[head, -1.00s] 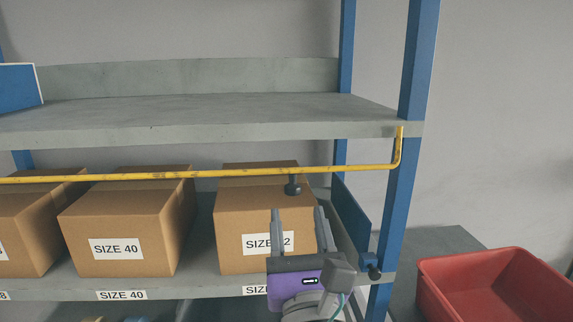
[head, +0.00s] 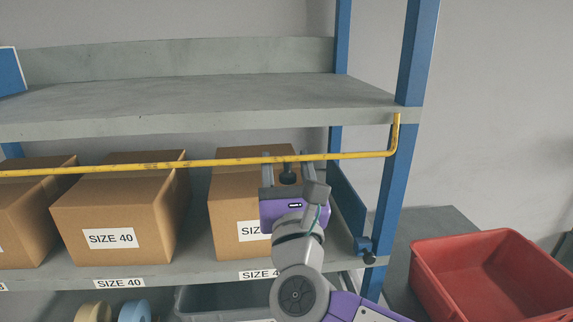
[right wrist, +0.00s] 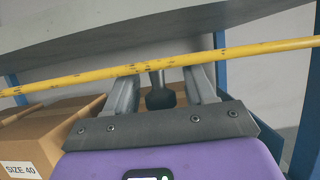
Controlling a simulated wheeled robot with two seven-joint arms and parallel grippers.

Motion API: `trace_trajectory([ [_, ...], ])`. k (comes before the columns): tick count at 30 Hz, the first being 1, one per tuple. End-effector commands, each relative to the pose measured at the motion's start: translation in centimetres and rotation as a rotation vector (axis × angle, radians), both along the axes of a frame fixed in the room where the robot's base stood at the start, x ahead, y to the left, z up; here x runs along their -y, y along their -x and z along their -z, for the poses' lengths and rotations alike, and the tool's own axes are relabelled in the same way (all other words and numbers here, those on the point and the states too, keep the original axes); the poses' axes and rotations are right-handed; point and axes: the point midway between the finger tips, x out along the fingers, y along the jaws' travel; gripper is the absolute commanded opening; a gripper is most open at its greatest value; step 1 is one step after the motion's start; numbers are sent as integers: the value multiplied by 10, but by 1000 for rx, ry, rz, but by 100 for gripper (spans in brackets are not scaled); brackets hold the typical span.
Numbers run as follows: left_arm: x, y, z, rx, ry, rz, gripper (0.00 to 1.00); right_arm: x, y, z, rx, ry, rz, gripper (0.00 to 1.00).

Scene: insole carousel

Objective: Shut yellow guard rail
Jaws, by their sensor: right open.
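The yellow guard rail (head: 200,163) runs level across the front of the box shelf, its right end bent up to the blue post. It also crosses the right wrist view (right wrist: 255,48). A dark knob (head: 287,174) hangs from the rail. My right gripper (head: 287,158) is open, one finger on each side of the knob, with its fingertips at about rail height. The knob shows between the fingers in the right wrist view (right wrist: 160,96); I cannot tell whether they touch it. My left gripper is not in view.
Cardboard boxes (head: 110,205) with size labels stand on the shelf behind the rail. A blue bracket with a black knob (head: 369,257) sits low on the right post (head: 400,190). A red bin (head: 480,275) stands at right. The upper shelf (head: 200,100) is mostly bare.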

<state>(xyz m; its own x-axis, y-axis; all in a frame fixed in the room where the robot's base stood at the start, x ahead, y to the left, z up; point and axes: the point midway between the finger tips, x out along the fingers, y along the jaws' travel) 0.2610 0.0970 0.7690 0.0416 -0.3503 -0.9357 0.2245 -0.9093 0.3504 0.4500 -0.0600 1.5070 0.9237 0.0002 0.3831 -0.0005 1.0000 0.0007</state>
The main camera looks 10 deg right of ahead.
Motion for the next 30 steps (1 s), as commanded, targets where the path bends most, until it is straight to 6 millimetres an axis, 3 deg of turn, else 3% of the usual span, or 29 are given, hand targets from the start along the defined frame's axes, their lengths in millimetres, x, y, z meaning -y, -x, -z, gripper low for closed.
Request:
trace_trajectory([
  [2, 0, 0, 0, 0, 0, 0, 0, 0, 0, 0, 0, 0, 0, 54],
  [13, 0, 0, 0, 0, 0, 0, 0, 0, 0, 0, 0, 1, 0, 0],
  [23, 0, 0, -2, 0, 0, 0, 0, 0, 2, -1, -10, 1, -1, 0],
  [30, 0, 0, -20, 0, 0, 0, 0, 0, 10, -5, -100, 0, -1, 0],
])
